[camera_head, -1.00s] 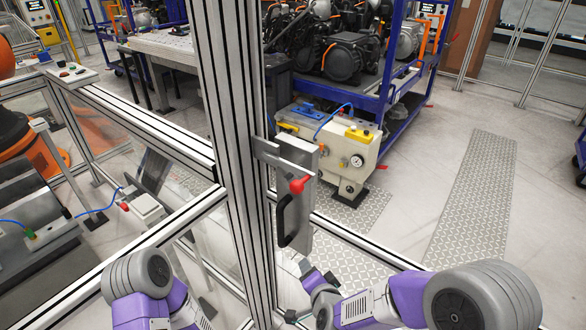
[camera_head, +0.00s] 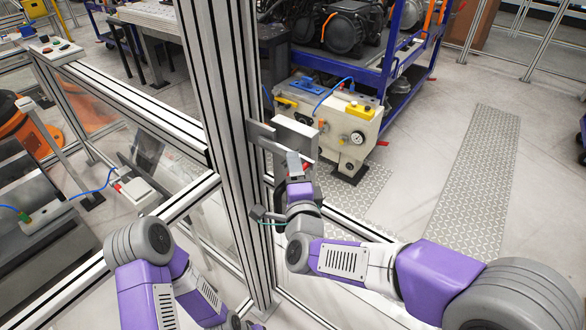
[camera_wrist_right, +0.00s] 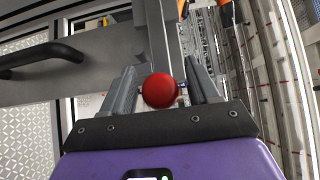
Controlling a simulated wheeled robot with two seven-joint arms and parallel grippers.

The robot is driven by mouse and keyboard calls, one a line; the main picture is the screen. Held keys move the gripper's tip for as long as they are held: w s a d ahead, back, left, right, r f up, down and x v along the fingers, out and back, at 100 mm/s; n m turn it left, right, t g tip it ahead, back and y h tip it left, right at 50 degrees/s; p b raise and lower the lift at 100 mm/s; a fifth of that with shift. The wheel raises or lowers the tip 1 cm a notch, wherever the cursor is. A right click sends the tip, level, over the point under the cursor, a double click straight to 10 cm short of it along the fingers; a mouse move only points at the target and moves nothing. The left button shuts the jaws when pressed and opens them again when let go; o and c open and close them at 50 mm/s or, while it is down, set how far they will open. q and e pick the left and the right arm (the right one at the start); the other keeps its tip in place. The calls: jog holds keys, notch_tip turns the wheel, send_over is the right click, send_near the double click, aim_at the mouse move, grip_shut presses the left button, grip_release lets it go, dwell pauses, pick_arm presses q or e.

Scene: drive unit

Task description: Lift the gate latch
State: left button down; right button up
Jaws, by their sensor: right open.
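The gate latch (camera_head: 290,135) is a grey metal plate and bar on the aluminium gate post (camera_head: 222,150). Its red ball knob (camera_wrist_right: 160,90) shows clearly in the right wrist view, between the two fingers of my right gripper (camera_wrist_right: 161,72). The fingers are open, with a gap on each side of the knob. In the head view my right gripper (camera_head: 294,160) is up at the latch and mostly hides the knob. The black gate handle (camera_wrist_right: 40,56) is at the left of the wrist view. My left arm is low at the left; its gripper is out of view.
A beige pneumatic unit (camera_head: 325,120) with a gauge stands behind the latch. A blue rack (camera_head: 390,70) with motors is behind it. Fence rails (camera_head: 140,110) run left of the post. The floor (camera_head: 430,170) at right is mostly clear.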

jog(key=shift+w, duration=0.25)
grip_shut()
dwell(0.3)
